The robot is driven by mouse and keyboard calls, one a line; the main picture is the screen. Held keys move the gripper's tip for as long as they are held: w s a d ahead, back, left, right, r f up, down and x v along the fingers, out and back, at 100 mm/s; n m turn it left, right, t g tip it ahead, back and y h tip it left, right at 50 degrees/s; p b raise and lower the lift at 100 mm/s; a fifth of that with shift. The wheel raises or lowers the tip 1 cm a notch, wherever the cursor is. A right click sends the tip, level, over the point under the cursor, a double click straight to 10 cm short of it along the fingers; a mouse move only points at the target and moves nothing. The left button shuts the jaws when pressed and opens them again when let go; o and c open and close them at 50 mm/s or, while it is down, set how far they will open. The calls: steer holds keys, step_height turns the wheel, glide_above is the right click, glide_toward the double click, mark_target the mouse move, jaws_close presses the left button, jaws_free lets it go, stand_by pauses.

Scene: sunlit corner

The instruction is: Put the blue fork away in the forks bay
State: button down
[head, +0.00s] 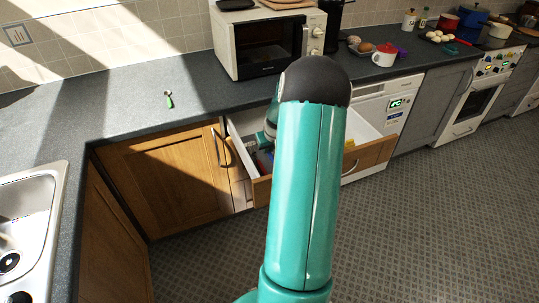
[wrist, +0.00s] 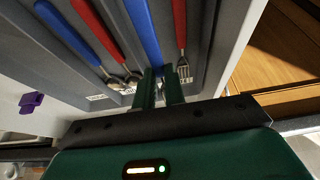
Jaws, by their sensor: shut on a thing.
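My gripper (wrist: 159,80) is shut on the blue fork (wrist: 143,34). Its blue handle points away from the jaws, over the grey cutlery tray (wrist: 226,25); its head is hidden by the gripper. The handle lies over or in the bay that also holds a red-handled fork (wrist: 180,35), whose tines show just right of the fingers. I cannot tell whether the blue fork touches the bay floor. In the head view the tray's open drawer (head: 262,190) is largely hidden behind my arm.
The bay to the left holds blue- and red-handled spoons (wrist: 98,22). Small labels (wrist: 97,97) sit at the bay ends. A purple object (wrist: 32,102) shows at left. In the head view, a small green-handled item (head: 169,100) lies on the counter, and a microwave (head: 265,45) stands behind the drawer.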

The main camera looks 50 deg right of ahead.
mark_target(270, 154)
steer(key=shift+d+f, duration=0.35)
steer(key=shift+f, duration=0.15)
steer(key=shift+w+f, duration=0.1)
steer(key=shift+f, duration=1.35)
steer(key=shift+f, duration=0.1)
steer(key=shift+f, duration=0.25)
steer(key=c, duration=1.7)
jaws_free()
steer(key=shift+c, duration=0.2)
